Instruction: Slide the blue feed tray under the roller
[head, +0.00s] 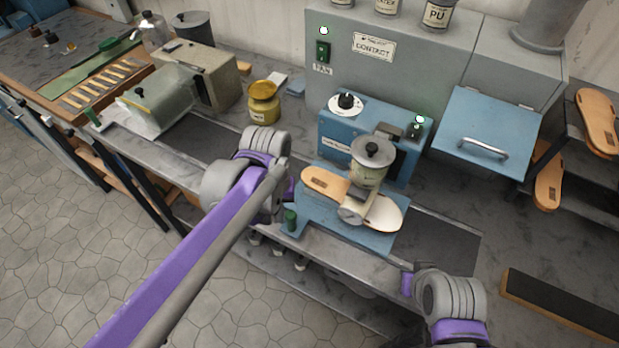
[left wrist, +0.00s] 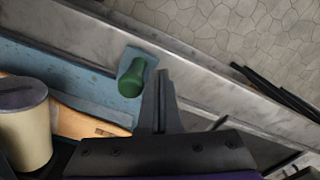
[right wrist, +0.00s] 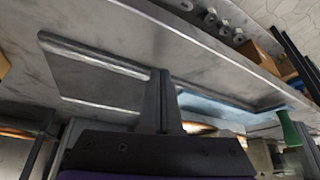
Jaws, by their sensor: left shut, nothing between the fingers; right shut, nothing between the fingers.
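The blue feed tray (head: 318,212) lies on the bench track in front of the blue gluing machine, with a green knob (head: 290,219) at its near left corner. A sole (head: 322,184) rests on it, tan at the left and whitish at the right. The cream roller (head: 354,209) stands over the sole's middle, below a lidded pot (head: 370,163). My left gripper (left wrist: 160,75) is shut and empty, close beside the green knob (left wrist: 132,76); whether they touch is unclear. My right gripper (right wrist: 159,75) is shut and empty, over the track's right end, apart from the tray.
Dark track surface (head: 440,246) is bare right of the tray and also at the left. A yellow jar (head: 264,103) stands behind the track. A blue hatch with a handle (head: 487,150) and a rack with soles (head: 548,182) are at the right. A dark block (head: 560,305) lies front right.

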